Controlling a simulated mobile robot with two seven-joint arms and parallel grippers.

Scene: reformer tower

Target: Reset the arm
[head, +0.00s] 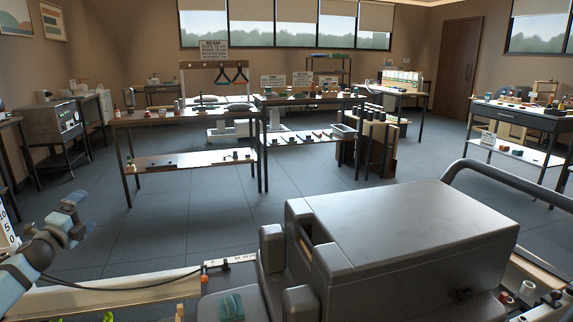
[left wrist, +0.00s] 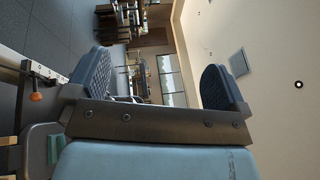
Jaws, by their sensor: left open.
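My left gripper (head: 80,216) is at the lower left of the head view, raised in front of the work tables. In the left wrist view, its two dark ribbed fingers (left wrist: 158,82) stand wide apart. No object is between them; the far room and windows show through the gap. The gripper is apart from everything around it. My right gripper is in neither view.
Below the left gripper runs a pale wooden rail (head: 120,298) with a black cable over it. A green piece (head: 232,305) lies on a grey pad to the right. Work tables (head: 190,113) with small items stand farther off, beyond open floor (head: 170,225).

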